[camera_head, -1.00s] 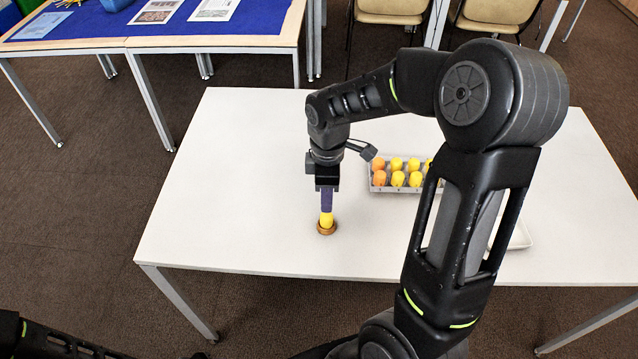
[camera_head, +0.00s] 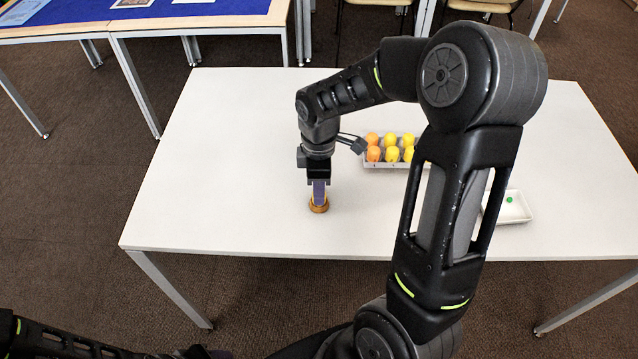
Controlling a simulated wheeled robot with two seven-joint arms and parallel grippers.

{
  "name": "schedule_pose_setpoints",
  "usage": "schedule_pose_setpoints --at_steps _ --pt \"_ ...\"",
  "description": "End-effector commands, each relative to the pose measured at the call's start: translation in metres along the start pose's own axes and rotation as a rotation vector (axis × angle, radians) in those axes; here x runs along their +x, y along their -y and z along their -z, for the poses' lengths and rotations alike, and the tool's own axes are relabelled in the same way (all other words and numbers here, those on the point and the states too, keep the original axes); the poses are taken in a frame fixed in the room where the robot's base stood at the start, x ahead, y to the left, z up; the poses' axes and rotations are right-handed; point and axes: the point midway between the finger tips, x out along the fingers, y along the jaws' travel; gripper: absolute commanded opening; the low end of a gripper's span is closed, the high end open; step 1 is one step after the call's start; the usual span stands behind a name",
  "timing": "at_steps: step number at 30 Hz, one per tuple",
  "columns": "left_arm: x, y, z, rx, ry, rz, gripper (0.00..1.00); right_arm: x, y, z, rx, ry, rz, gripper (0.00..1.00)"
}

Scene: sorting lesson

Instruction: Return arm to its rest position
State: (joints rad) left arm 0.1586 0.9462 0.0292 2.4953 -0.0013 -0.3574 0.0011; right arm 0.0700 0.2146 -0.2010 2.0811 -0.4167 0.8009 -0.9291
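My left gripper is not in view; only a dark part of my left arm shows at the bottom left.
A grey carton (camera_head: 384,164) with orange and yellow egg-like pieces stands behind my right arm, which partly hides it. A white tray (camera_head: 522,217) with a small green thing lies at the right. The table's left side is clear.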

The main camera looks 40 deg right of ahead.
Motion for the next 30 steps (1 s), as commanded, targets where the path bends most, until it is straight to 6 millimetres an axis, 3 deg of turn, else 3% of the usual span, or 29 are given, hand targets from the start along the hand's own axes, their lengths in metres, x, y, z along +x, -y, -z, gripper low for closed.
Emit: schedule_pose_setpoints --at_steps 13,19,30 --pt "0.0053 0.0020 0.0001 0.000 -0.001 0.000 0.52 0.0082 0.0000 0.0001 0.000 0.000 0.000 0.35" --pt "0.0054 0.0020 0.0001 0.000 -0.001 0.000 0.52 0.0081 -0.0001 0.0001 0.000 0.000 0.000 0.21" --pt "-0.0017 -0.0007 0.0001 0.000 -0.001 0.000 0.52 -0.0008 -0.0002 0.0001 0.000 -0.001 -0.001 0.17"
